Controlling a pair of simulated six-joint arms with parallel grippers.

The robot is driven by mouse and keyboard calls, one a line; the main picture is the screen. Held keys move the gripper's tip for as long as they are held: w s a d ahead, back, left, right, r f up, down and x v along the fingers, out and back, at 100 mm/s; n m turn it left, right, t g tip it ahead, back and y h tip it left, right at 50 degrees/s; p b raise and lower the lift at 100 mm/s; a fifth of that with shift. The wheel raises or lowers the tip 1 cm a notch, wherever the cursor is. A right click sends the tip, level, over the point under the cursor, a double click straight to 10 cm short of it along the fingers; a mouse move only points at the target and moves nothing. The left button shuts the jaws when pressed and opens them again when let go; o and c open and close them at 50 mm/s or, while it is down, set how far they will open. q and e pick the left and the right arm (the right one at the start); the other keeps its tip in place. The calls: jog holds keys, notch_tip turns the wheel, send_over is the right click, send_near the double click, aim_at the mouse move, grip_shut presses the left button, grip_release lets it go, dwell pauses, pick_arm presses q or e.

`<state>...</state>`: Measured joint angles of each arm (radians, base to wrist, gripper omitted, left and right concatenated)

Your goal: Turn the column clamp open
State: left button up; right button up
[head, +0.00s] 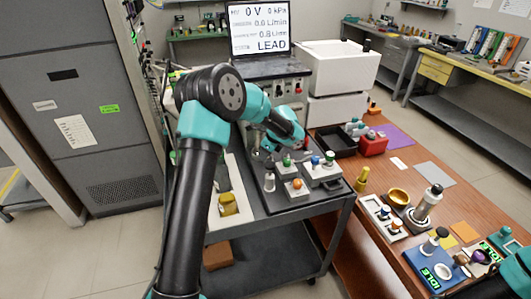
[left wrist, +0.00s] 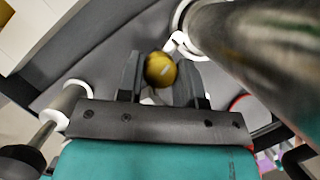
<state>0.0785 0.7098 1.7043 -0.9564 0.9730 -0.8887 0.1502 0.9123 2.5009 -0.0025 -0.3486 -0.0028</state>
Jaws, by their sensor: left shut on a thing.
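My left arm reaches over the dark cart in the head view, with its gripper (head: 264,148) low beside the instruments and partly hidden by the arm. In the left wrist view, my left gripper (left wrist: 160,78) is shut on a round, shiny gold knob (left wrist: 160,69), which appears to be the column clamp's handle. A large blurred grey cylinder (left wrist: 265,40), perhaps the column, stands close to the right of the jaws. A white ring-like part (left wrist: 180,42) lies between it and the knob. Whether the clamp is open cannot be told. My right gripper is not in view.
Several small valve blocks with coloured knobs (head: 295,187) stand on the cart (head: 310,205) close to the gripper. A laptop (head: 262,38) and white boxes (head: 340,65) are behind. The brown table (head: 400,170) at right holds several small items. A grey cabinet (head: 75,100) stands at left.

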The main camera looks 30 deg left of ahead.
pick_arm(q)
jog(key=shift+n+g, duration=0.4)
jog(key=shift+n, duration=0.5)
jog(key=o, duration=0.9)
